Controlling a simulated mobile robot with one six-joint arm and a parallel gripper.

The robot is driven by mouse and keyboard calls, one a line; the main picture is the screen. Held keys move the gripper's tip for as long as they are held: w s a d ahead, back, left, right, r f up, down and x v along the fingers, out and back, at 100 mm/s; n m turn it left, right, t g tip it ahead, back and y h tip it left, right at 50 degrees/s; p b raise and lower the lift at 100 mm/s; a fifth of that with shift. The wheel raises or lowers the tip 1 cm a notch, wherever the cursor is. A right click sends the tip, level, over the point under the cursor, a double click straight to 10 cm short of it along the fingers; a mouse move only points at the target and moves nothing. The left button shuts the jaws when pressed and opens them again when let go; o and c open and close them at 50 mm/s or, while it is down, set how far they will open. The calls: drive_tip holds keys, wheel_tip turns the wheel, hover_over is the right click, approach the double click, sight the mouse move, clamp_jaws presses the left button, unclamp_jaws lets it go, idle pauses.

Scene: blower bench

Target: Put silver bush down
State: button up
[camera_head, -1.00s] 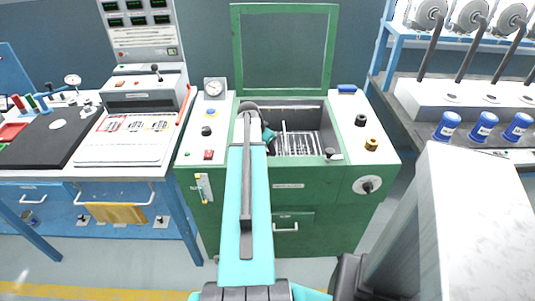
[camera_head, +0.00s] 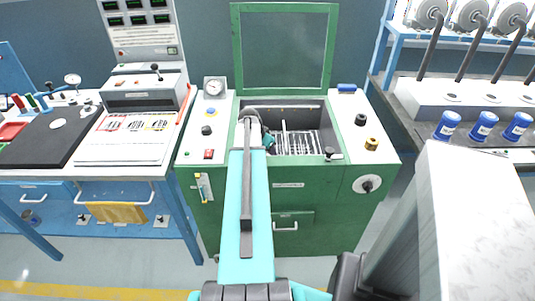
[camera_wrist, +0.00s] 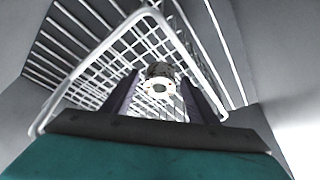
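The silver bush (camera_wrist: 160,71) is a small metal ring with a hole, in the middle of the wrist view. It lies between the two dark fingers of my gripper (camera_wrist: 160,82), over or in a white wire basket (camera_wrist: 64,88). I cannot tell whether the fingers press on the bush or stand slightly apart from it, nor whether it rests on the mesh. In the head view, the wire basket (camera_head: 299,146) sits in the open well of the green machine (camera_head: 290,222). My gripper (camera_head: 269,140) reaches into the left side of the well, and the bush is hidden there.
The green lid (camera_head: 284,50) stands open behind the well. The grey well walls (camera_wrist: 270,60) surround the basket closely. A gauge (camera_head: 214,87) and knobs flank the opening.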

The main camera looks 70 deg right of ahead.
drive_tip(key=shift+r, duration=0.2)
drive_tip(key=v, duration=1.2)
drive_tip(key=shift+b, duration=0.4)
idle(0.6)
